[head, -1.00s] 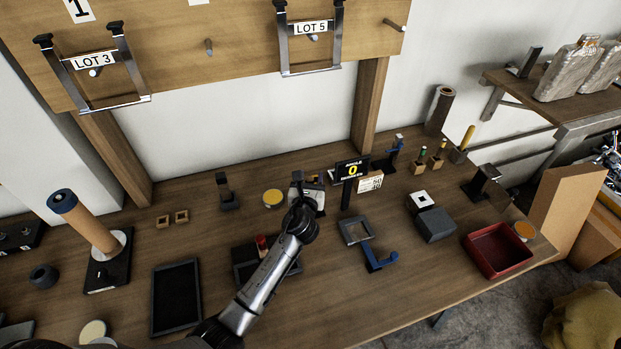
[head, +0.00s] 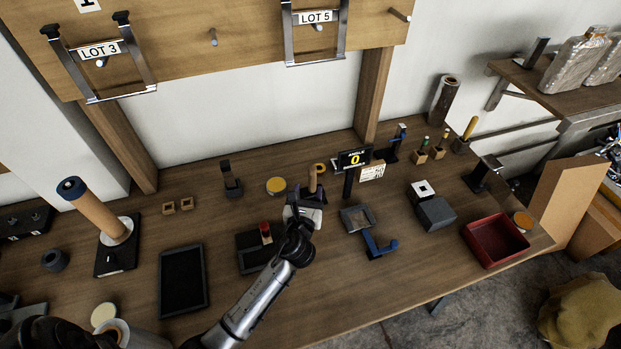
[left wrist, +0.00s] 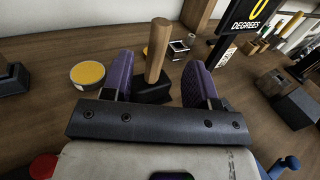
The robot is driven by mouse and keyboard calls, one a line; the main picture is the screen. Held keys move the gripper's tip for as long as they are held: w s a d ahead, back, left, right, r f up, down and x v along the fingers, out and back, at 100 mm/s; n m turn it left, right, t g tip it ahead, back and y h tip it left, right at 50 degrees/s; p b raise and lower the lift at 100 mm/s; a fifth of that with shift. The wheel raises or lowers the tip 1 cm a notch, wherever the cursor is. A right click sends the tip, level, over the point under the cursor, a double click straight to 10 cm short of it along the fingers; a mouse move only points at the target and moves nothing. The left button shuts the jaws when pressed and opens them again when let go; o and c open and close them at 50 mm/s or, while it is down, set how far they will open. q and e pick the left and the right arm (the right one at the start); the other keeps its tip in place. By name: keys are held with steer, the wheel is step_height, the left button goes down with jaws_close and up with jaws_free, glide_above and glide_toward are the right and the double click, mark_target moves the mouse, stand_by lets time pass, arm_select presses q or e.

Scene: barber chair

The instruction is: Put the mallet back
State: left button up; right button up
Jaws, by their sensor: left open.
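The mallet (head: 312,180), seemingly the upright wooden handle on a dark block-like head, stands on the bench just beyond my left gripper (head: 304,194). In the left wrist view the mallet's handle (left wrist: 157,50) rises between the two purple finger pads of my left gripper (left wrist: 160,82), with a gap on both sides. The left gripper is open and holds nothing. The near part of the mallet's base is partly hidden behind the gripper body. My right gripper is not in view.
A yellow-topped tin (head: 276,185) stands left of the mallet. The angle sign (head: 354,159) stands close on its right. A black block with a red knob (head: 265,234) lies left of my forearm. A red tray (head: 496,241) is at the right end.

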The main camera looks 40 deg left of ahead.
arm_select(q)
steer(key=shift+v, duration=1.1)
